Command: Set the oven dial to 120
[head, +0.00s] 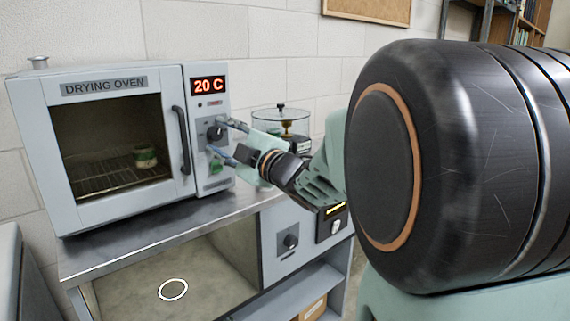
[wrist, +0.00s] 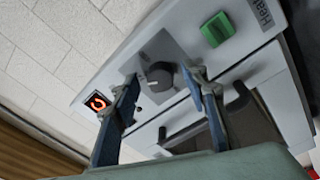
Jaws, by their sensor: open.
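The drying oven (head: 110,90) stands on a metal bench with its door closed. Its red display (head: 208,86) reads 20 C. The oven dial (head: 215,132) is a dark round knob below the display, partly covered by my gripper. In the wrist view, the dial (wrist: 159,75) sits between my fingers, nearer their tips, with a gap visible on both sides. My gripper (head: 219,137) is open in front of the control panel, and its two fingers (wrist: 162,78) straddle the dial in the wrist view. I cannot tell whether the fingertips touch the panel.
A green switch (wrist: 215,30) is below the dial, and the door handle (head: 181,139) is to its left in the head view. A glass vessel (head: 281,121) stands behind my gripper. A container (head: 145,156) sits inside the oven.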

